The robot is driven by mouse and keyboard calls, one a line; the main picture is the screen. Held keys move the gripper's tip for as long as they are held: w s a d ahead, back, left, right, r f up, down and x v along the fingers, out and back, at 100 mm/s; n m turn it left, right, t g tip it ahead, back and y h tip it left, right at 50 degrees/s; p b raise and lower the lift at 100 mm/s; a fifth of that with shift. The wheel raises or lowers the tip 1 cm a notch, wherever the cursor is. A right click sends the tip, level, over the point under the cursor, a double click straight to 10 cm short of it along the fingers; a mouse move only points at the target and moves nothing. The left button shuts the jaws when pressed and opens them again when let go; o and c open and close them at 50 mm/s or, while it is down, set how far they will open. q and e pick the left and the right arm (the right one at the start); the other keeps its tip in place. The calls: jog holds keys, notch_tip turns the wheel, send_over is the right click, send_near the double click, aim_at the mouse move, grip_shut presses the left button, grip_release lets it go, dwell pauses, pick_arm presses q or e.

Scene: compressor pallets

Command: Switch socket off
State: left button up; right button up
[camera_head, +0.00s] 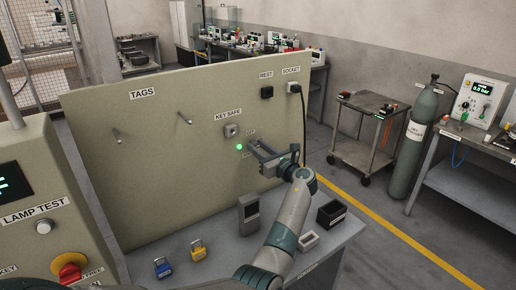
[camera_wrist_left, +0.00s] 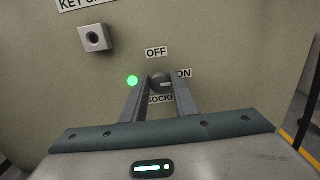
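The socket switch is a dark round knob (camera_wrist_left: 161,82) on the beige panel, between the OFF label (camera_wrist_left: 156,52) above and the ON label (camera_wrist_left: 184,73) at its right. Its pale mark points right, toward ON. A green lamp (camera_wrist_left: 133,81) is lit left of it and also shows in the head view (camera_head: 239,147). My left gripper (camera_wrist_left: 162,80) faces the panel, its fingers apart, one on each side of the knob; contact is not clear. In the head view the left gripper (camera_head: 258,150) hides the knob. My right gripper is not in view.
A key safe (camera_head: 231,130) is up and left of the switch. A black plug (camera_head: 295,88) with a cable is at the panel's upper right. Blue (camera_head: 162,267) and yellow (camera_head: 198,250) padlocks, a grey device (camera_head: 248,214) and a black bin (camera_head: 331,213) stand on the shelf below.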

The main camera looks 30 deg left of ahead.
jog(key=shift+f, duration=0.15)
